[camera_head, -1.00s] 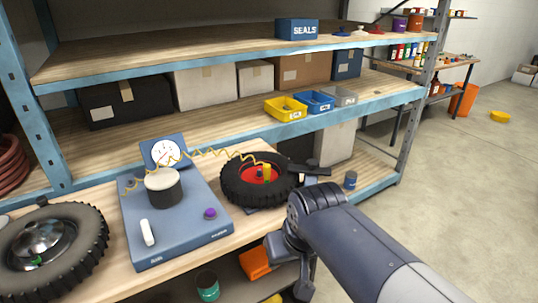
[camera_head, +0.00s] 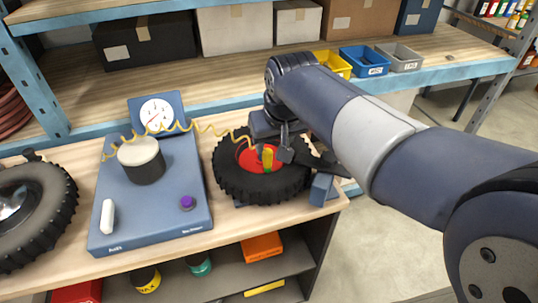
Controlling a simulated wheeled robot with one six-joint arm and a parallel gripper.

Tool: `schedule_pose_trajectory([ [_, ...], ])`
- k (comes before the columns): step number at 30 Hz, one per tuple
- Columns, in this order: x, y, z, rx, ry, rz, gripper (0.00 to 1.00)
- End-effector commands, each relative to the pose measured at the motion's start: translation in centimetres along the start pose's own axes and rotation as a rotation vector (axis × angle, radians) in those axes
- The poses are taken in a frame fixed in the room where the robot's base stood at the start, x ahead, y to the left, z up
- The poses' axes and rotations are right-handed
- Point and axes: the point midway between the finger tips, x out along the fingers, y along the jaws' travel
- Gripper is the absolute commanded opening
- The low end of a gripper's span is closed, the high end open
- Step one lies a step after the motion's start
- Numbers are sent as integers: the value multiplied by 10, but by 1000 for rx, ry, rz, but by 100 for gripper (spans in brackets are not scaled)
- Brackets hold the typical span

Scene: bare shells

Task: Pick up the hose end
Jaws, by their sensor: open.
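The yellow coiled hose (camera_head: 212,131) runs from the blue gauge unit to the red hub of a small black tyre (camera_head: 228,178). Its yellow hose end (camera_head: 267,155) stands roughly upright at the hub. A small green part shows below it. My gripper (camera_head: 273,149) reaches down over the hub from above. It is open, with one dark finger just right of the hose end. The other finger is hard to make out, so I cannot tell whether the jaws straddle the hose end.
The blue gauge unit (camera_head: 160,205) has a dial (camera_head: 157,114), a dark cylinder (camera_head: 142,165) and a purple knob (camera_head: 187,203). A larger tyre (camera_head: 55,210) lies at left. A black lever-like part (camera_head: 325,164) sits right of the small tyre. Shelf bins (camera_head: 363,61) stand behind my arm.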

Motion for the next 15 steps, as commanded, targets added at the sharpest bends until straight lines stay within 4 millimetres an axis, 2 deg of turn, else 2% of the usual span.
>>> schedule_pose_trajectory([
  [7,20,-2,-1,0,-2,0,47],
  [15,58,-6,-3,0,-2,1,47],
])
